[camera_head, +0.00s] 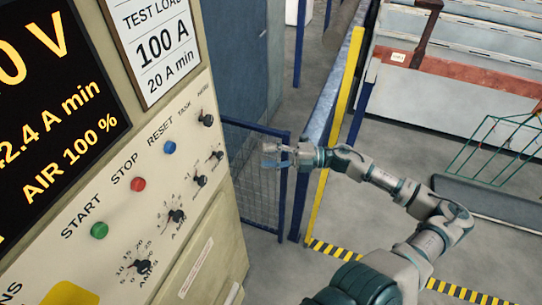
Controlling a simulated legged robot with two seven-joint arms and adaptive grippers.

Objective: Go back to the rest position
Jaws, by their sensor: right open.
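My right gripper (272,155) is small in the middle of the head view, at the end of my right arm, which reaches up from the bottom right. It is open, and no object shows between its fingers. It appears just right of the control panel (185,130), in front of a blue mesh fence in the picture; the gap to the panel is hard to judge. My left gripper is not in view.
The panel carries a green START button (99,230), a red STOP button (138,184), a blue RESET button (169,147) and knobs. A blue mesh fence (255,190) and yellow post (337,130) stand behind. Tanks (460,85) and a green wire rack (490,150) are at right.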

